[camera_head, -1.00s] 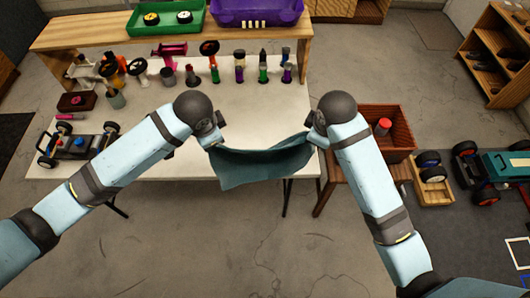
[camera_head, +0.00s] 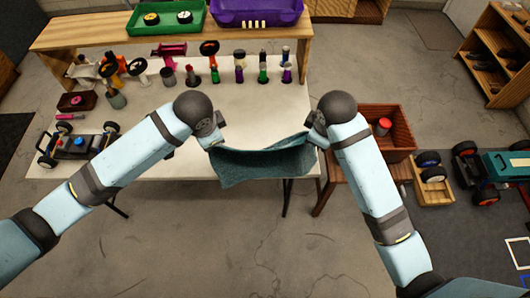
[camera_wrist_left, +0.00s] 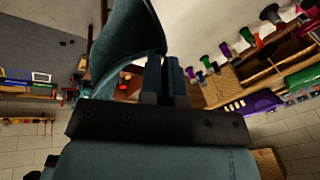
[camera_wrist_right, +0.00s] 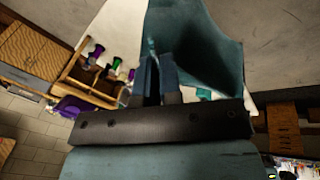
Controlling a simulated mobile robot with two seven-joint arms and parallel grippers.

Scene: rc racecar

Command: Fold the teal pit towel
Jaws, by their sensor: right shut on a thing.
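The teal towel (camera_head: 262,163) hangs between my two grippers in the head view, off the near edge of the white table, its upper edge sagging. My left gripper (camera_head: 215,143) is at its left upper corner; in the left wrist view the fingers are close together with the towel (camera_wrist_left: 128,42) rising beside them. My right gripper (camera_head: 311,138) is shut on its right upper corner; the towel (camera_wrist_right: 200,45) spreads from those fingers in the right wrist view. The fingertips are partly hidden by my wrists in the head view.
The white table (camera_head: 240,110) holds several small coloured-handled items (camera_head: 240,70) along its back. A toy car chassis (camera_head: 75,145) sits at its left. A wooden crate (camera_head: 400,140) stands to the right. The near floor is clear.

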